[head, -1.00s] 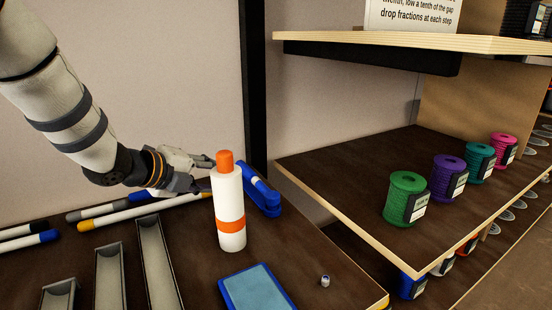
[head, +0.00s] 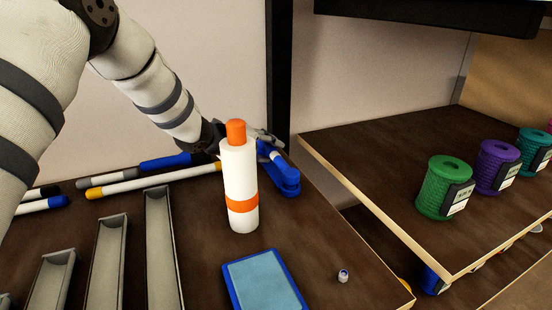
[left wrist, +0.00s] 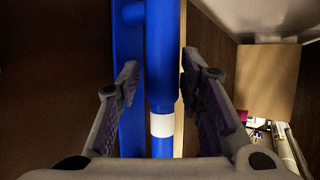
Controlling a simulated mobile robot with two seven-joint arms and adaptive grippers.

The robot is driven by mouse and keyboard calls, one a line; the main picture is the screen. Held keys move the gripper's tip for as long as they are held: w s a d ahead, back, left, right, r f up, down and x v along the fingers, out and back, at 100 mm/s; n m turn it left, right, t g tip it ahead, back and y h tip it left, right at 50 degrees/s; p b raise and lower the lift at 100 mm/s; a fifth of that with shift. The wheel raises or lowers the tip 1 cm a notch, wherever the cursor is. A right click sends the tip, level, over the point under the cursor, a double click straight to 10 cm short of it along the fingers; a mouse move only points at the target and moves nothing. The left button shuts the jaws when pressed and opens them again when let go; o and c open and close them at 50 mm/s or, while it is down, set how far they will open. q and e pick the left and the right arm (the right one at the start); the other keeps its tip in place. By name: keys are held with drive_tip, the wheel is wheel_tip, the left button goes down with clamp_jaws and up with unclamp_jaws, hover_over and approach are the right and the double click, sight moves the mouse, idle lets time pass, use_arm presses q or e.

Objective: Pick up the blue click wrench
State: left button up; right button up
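The blue click wrench appears to be the blue shaft with a white band (left wrist: 160,70) in the left wrist view. In the head view it shows as part of a blue object (head: 286,178) behind and right of the white bottle; a blue bar lies alongside the shaft. My left gripper (left wrist: 158,85) is open, with one finger on each side of the shaft and slight gaps visible. In the head view my left gripper (head: 262,138) is partly hidden behind the bottle. My right gripper is not in view.
A white bottle with an orange cap (head: 240,180) stands close in front of my left gripper. A blue-rimmed tray (head: 263,282), a small cap (head: 343,276), long grey troughs (head: 160,245) and several spars (head: 150,182) occupy the table. Shelf spools (head: 445,188) stand at right.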

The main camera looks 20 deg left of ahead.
use_arm(q)
drive_tip(key=shift+r, duration=0.2)
clamp_jaws()
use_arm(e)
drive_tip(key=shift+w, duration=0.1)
